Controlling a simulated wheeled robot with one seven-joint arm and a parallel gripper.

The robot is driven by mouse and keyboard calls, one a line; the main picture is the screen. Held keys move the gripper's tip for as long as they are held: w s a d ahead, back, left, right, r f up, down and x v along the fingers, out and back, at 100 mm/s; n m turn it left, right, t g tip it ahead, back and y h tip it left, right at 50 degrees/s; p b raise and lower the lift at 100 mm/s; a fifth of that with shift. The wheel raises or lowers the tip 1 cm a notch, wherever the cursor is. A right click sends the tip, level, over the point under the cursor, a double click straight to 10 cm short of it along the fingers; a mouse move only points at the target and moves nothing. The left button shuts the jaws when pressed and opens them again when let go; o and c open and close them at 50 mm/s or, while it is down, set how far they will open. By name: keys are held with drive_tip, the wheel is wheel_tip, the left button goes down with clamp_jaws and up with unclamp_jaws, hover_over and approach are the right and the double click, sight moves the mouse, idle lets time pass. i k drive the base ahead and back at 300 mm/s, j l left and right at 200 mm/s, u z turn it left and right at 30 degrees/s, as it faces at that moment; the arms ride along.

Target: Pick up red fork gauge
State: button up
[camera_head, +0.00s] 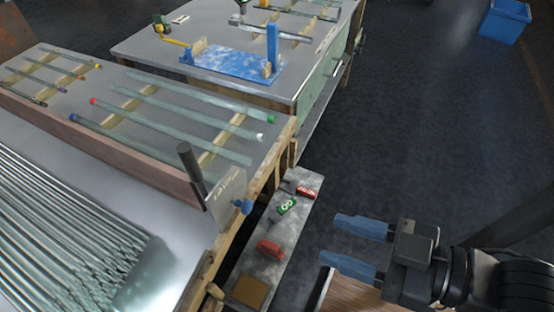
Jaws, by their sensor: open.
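Two red items lie on a narrow grey shelf below the bench edge. One small red piece (307,192) with pale marks is at the shelf's far end. A larger red piece (269,248) is nearer. I cannot tell for sure which is the red fork gauge. My gripper (332,240) has two blue fingers spread apart, pointing left, with nothing between them. In the picture it is to the right of the shelf, apart from both red items.
A green piece (286,207) lies between the red ones, and a tan block (249,292) at the shelf's near end. The bench (262,158) with glass tubes and an upright plate (228,200) stands left. Open floor (420,130) lies right.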

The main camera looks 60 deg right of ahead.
sight(293, 187)
drive_tip(key=i+j+z, duration=0.25)
drive_tip(key=j, duration=0.15)
drive_tip(key=j+z, duration=0.2)
drive_tip(key=j, duration=0.15)
drive_tip(key=i+j+z, duration=0.25)
drive_tip(key=j, duration=0.2)
drive_tip(key=k, duration=0.1)
